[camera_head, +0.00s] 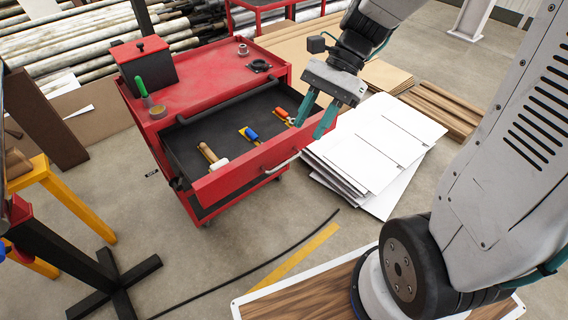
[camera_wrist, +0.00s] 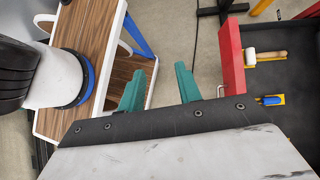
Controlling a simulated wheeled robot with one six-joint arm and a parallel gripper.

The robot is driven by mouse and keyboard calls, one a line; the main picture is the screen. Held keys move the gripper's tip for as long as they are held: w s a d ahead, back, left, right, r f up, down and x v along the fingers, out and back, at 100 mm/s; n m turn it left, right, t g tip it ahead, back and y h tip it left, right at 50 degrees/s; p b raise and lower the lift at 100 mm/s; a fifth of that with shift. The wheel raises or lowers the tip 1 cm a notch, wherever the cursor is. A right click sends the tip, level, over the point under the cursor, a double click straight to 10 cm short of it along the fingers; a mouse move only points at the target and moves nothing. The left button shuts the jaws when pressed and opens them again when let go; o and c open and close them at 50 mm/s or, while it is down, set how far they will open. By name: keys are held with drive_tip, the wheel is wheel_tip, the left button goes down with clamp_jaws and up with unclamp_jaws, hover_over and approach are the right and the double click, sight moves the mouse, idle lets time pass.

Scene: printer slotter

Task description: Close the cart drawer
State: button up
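The red cart (camera_head: 205,85) stands left of centre in the head view with its drawer (camera_head: 215,135) pulled out. The drawer's red front panel (camera_head: 240,170) faces the lower right and has a metal handle (camera_head: 283,163). In the wrist view the front panel (camera_wrist: 231,60) is at the right, with part of the handle (camera_wrist: 220,90) showing. My gripper (camera_head: 313,119) has teal fingers spread apart with nothing between them. It is raised near the right end of the drawer front. In the wrist view its fingers (camera_wrist: 160,85) lie left of the panel, apart from it.
A black box (camera_head: 145,68) stands on the cart top. White sheets (camera_head: 375,145) are stacked right of the cart. A yellow-legged stand (camera_head: 75,195) is at left. Floor before the drawer is mostly clear.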

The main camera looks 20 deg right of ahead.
drive_tip(key=w+d+f+m+y, duration=0.1)
drive_tip(key=w+f+m+y, duration=0.3)
drive_tip(key=w+f+m, duration=0.35)
drive_tip(key=m+t+y, duration=0.3)
drive_tip(key=m+t, duration=0.7)
drive_tip(key=m, duration=1.2)
approach(285, 163)
drive_tip(key=w+a+f, duration=0.1)
drive_tip(key=w+a, duration=0.1)
drive_tip(key=shift+t, duration=0.3)
drive_tip(key=x, duration=0.7)
drive_tip(key=shift+s+a+f, duration=0.2)
drive_tip(key=shift+a, duration=0.05)
clamp_jaws()
